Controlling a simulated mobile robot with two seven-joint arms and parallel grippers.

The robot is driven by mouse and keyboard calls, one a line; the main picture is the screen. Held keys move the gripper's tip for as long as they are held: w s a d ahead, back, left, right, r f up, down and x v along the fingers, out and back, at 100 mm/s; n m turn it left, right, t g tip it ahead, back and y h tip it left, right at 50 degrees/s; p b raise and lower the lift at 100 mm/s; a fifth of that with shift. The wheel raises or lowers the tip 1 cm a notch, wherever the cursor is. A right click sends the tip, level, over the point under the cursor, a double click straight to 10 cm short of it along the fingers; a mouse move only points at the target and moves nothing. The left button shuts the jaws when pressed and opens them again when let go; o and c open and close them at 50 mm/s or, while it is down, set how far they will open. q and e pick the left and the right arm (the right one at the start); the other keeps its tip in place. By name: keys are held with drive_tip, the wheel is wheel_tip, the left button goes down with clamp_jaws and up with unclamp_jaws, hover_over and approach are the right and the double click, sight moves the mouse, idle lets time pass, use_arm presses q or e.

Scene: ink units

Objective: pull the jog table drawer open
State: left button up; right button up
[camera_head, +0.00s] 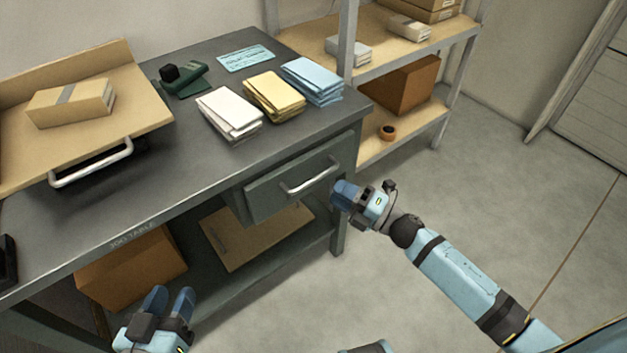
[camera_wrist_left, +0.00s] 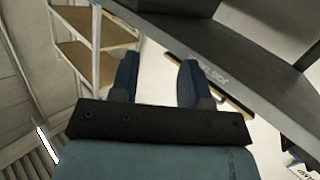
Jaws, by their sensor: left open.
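The jog table (camera_head: 190,172) is a dark grey bench with its name on the front edge. Its drawer (camera_head: 268,198) hangs under the right end of the top, with a pale bar handle (camera_head: 312,178). I cannot tell whether the drawer is fully shut. My right gripper (camera_head: 345,194) is just right of the drawer front, by the table's corner leg, apart from the handle; its finger gap is hidden. My left gripper (camera_head: 170,300) is open and empty, low in front of the table; its spread fingers (camera_wrist_left: 158,78) also show in the left wrist view.
White (camera_head: 230,112), yellow (camera_head: 274,94) and blue (camera_head: 313,79) paper stacks lie on the table. A tilted wooden tray (camera_head: 140,118) with a package is at left. Cardboard (camera_head: 130,268) sits on the lower shelf. A shelf rack (camera_head: 425,50) stands behind right. The right floor is clear.

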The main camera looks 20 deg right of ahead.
sight(314, 178)
drive_tip(key=x, duration=0.7)
drive_tip(key=shift+w+b, duration=0.1)
drive_tip(key=shift+b, duration=0.2)
clamp_jaws()
